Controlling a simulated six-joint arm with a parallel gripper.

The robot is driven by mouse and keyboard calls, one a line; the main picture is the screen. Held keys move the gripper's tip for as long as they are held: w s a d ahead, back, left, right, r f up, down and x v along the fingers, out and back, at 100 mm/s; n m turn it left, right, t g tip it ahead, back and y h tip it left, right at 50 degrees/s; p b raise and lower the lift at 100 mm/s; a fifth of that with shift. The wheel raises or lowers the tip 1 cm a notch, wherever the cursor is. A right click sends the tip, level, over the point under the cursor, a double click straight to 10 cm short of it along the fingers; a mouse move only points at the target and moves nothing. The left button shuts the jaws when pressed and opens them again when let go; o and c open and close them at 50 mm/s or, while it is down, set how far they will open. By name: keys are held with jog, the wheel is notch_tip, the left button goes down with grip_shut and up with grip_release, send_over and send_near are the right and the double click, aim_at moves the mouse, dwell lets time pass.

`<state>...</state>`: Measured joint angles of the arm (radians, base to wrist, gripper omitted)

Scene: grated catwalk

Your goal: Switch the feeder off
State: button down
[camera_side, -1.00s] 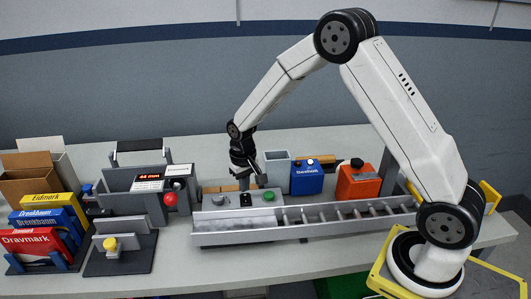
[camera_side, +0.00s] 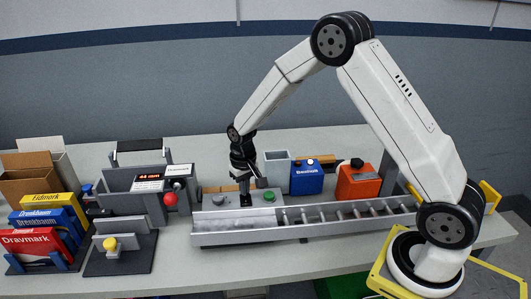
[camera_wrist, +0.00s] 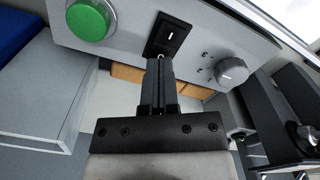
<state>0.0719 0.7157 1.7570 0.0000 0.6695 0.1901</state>
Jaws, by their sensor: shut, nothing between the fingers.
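The feeder (camera_side: 340,226) is a long grey trough with a ribbed track, standing in the middle of the bench. Its light grey control panel carries a green button (camera_wrist: 90,19), a black rocker switch (camera_wrist: 171,36) with white marks, and a grey dial (camera_wrist: 232,72). The rocker switch also shows small and dark in the side view (camera_side: 246,199). My gripper (camera_wrist: 160,61) is shut and empty, its fingertips right at the lower edge of the switch in the wrist view. In the side view my gripper (camera_side: 244,191) points down at the switch; I cannot tell whether it touches.
A blue box (camera_side: 306,179) and an orange unit (camera_side: 358,184) stand behind the trough. Left is a grey machine with a red display (camera_side: 149,177) and red knob (camera_side: 170,199).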

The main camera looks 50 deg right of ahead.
jog(key=shift+f, duration=0.5)
dwell(0.4)
jog(key=shift+r, duration=3.55)
jog(key=shift+s, duration=0.1)
jog(key=s+a+r+n+t, duration=0.1)
jog(key=s, duration=0.8)
jog(key=s+a+r+n+t, duration=0.1)
jog(key=s+a+n, duration=0.1)
jog(key=s, duration=0.7)
jog(key=shift+a+t, duration=0.15)
jog(key=shift+t, duration=0.15)
